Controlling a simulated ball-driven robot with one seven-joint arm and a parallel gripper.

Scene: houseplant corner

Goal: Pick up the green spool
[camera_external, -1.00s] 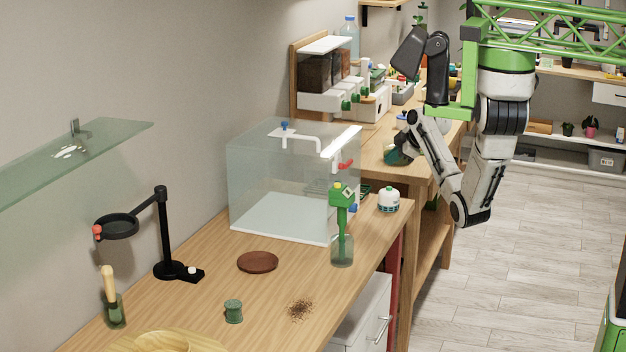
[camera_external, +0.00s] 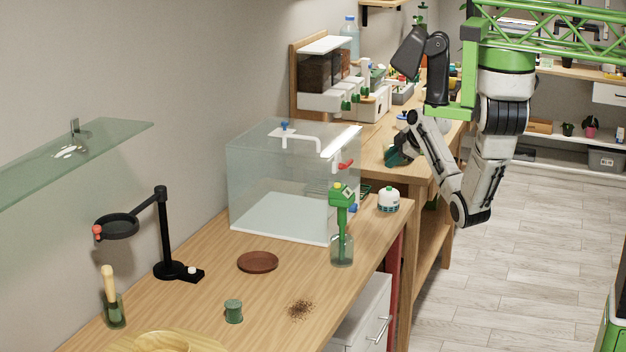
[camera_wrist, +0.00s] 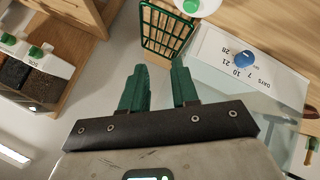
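The green spool (camera_external: 234,311) stands upright on the near wooden bench in the external view, left of a patch of spilled brown soil. It does not show in the wrist view. My gripper (camera_external: 394,156) is far from it, above the bench's far part at the back right, beyond the clear tank. In the wrist view my gripper (camera_wrist: 159,88) has two green fingers apart with a gap between them, and nothing is held there.
Around the spool are the soil patch (camera_external: 300,309), a brown saucer (camera_external: 258,262), a green-handled tool in a glass jar (camera_external: 342,250) and a black stand (camera_external: 166,235). A clear tank (camera_external: 260,180) stands behind. A green wire rack (camera_wrist: 165,30) shows in the wrist view.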

